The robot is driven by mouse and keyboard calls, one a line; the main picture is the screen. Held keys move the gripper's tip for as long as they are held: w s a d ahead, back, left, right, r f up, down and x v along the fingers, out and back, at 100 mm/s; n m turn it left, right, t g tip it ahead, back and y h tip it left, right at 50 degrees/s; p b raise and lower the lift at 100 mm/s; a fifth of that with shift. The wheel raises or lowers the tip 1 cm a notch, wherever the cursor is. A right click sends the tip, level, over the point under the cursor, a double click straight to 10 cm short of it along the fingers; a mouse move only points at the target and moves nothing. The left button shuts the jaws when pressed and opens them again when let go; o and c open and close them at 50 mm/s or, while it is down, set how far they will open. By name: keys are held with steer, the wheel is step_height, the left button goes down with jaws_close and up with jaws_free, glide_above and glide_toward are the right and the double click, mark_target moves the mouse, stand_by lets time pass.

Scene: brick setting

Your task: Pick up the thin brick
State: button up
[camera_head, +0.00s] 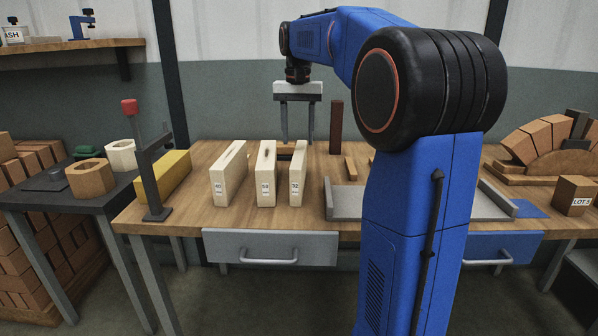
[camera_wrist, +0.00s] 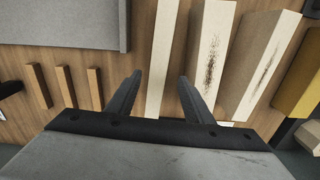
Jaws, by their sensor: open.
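Three cream bricks stand on edge side by side on the workbench, each with a small label on its near end. The rightmost one in the head view is the thin brick (camera_head: 297,186); it also shows in the wrist view (camera_wrist: 164,60). The middle brick (camera_head: 265,185) and the left brick (camera_head: 228,180) are thicker. My gripper (camera_head: 298,141) is open and empty, pointing down near the far end of the thin brick. In the wrist view my gripper (camera_wrist: 159,77) has one finger on each side of the thin brick in the picture. No contact shows.
A yellow block (camera_head: 174,173) and a dark stand with a red knob (camera_head: 129,107) are left of the bricks. A grey channel (camera_head: 347,202) lies close on the right. Behind are a dark upright piece (camera_head: 336,127) and small wooden strips (camera_wrist: 66,86).

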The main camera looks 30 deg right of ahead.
mark_target(299, 153)
steer(key=shift+s+f, duration=0.15)
steer(key=shift+f, duration=1.4)
steer(key=shift+s+f, duration=0.15)
steer(key=shift+f, duration=1.35)
steer(key=shift+c, duration=0.4)
jaws_close()
